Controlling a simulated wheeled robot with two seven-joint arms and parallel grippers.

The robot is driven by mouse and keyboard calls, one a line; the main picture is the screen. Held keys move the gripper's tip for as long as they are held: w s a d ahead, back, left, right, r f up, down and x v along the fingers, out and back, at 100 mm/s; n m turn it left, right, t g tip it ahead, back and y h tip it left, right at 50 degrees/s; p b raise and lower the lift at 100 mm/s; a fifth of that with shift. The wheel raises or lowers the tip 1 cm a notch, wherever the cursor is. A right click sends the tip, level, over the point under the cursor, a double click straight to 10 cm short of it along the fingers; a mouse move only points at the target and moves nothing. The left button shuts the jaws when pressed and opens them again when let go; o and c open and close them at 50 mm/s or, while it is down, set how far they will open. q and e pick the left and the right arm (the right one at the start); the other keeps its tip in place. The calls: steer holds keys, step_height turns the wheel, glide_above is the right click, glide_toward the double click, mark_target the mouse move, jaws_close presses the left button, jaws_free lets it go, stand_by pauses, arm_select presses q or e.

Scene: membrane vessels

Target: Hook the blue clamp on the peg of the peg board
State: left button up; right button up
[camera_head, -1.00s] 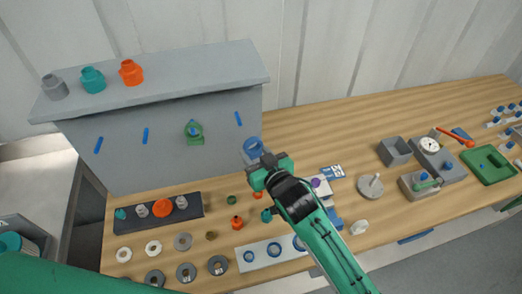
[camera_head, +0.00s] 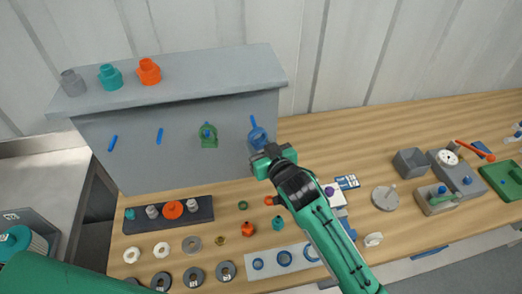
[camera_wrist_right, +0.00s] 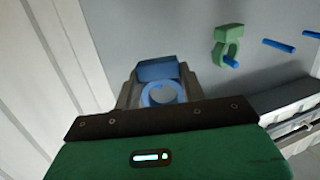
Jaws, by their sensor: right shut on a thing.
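The blue clamp (camera_head: 258,136) is in the jaws of my right gripper (camera_head: 273,158), in front of the right end of the grey peg board (camera_head: 180,160). In the wrist view the clamp shows as a blue block (camera_wrist_right: 158,71) with a ring (camera_wrist_right: 162,94) below it, between the fingers. A blue peg (camera_head: 253,121) on the board shows just above the clamp. I cannot tell whether the ring is around it or touching it. A green clamp (camera_head: 208,134) hangs on the neighbouring peg; it also shows in the wrist view (camera_wrist_right: 227,46). My left gripper is out of view.
Two bare blue pegs (camera_head: 159,136) (camera_head: 112,143) stick out at the board's left. Several vessels stand on its top shelf (camera_head: 200,82). A dark rack (camera_head: 205,210), loose rings and small parts cover the table below. Grey open box (camera_head: 411,162) stands at right.

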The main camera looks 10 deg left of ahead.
steer(key=shift+w+a+f+b, duration=0.1)
steer(key=shift+w+a+b, duration=0.25)
steer(key=shift+w, duration=0.3)
steer(key=shift+w+a+f+b, duration=0.1)
steer(key=shift+w+a+b, duration=0.1)
steer(key=shift+w+b, duration=0.4)
steer(key=shift+w+a+f+b, duration=0.1)
steer(key=shift+w+a+b, duration=0.2)
steer(key=shift+w, duration=0.4)
steer(key=shift+w+a+f, duration=0.2)
steer(key=shift+w+f, duration=0.05)
steer(key=shift+w, duration=0.4)
steer(key=shift+f, duration=0.1)
steer(key=o, duration=1.1)
